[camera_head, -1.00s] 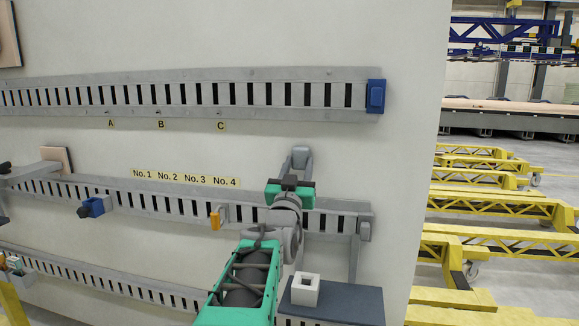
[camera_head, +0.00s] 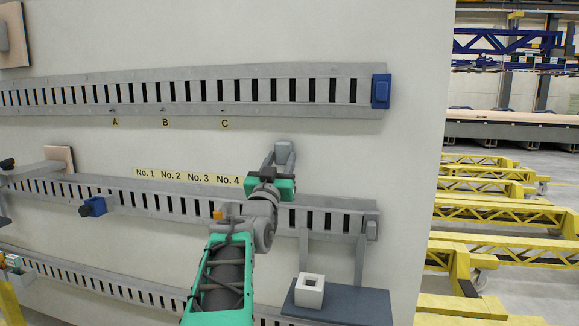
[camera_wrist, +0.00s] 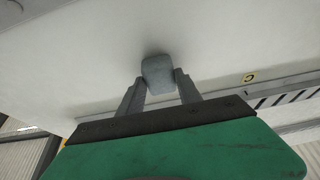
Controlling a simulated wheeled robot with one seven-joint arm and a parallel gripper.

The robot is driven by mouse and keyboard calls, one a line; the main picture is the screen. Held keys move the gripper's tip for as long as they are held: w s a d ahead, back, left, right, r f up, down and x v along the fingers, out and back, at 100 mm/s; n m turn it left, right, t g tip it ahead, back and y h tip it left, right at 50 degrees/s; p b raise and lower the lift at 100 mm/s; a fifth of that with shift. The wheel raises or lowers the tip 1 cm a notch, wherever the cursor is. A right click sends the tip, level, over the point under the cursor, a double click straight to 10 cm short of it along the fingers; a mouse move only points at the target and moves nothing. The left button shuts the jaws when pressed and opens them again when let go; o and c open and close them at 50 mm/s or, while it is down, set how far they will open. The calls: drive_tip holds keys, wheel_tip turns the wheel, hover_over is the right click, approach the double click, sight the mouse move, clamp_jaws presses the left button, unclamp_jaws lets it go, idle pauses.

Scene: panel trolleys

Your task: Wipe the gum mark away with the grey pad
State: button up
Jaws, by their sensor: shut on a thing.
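My gripper (camera_head: 279,160) is shut on the grey pad (camera_head: 284,149), a small rounded block held between the fingertips. In the head view it is in front of the pale wall panel (camera_head: 350,170), between the upper and middle slotted rails. The wrist view shows the pad (camera_wrist: 158,74) between both fingers, at or very close to the panel face; exact contact is hard to tell. No gum mark can be made out in either view; the pad, gripper or arm may hide it.
The upper rail (camera_head: 265,90) bears labels A, B and C and a blue end block (camera_head: 381,91). The middle rail (camera_head: 335,221) runs behind my arm, under labels No. 1 to No. 4. A white hollow block (camera_head: 309,291) stands on a dark shelf (camera_head: 350,303) below. Yellow trolleys (camera_head: 490,210) stand at right.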

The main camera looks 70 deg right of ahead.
drive_tip(key=shift+w+a+b, duration=0.1)
drive_tip(key=shift+w+b, duration=0.2)
drive_tip(key=shift+w, duration=0.75)
drive_tip(key=shift+f, duration=0.1)
drive_tip(key=a+b, duration=0.1)
drive_tip(key=a, duration=0.1)
drive_tip(key=a+b, duration=0.2)
drive_tip(key=s+a+b, duration=0.1)
drive_tip(key=a+b, duration=0.1)
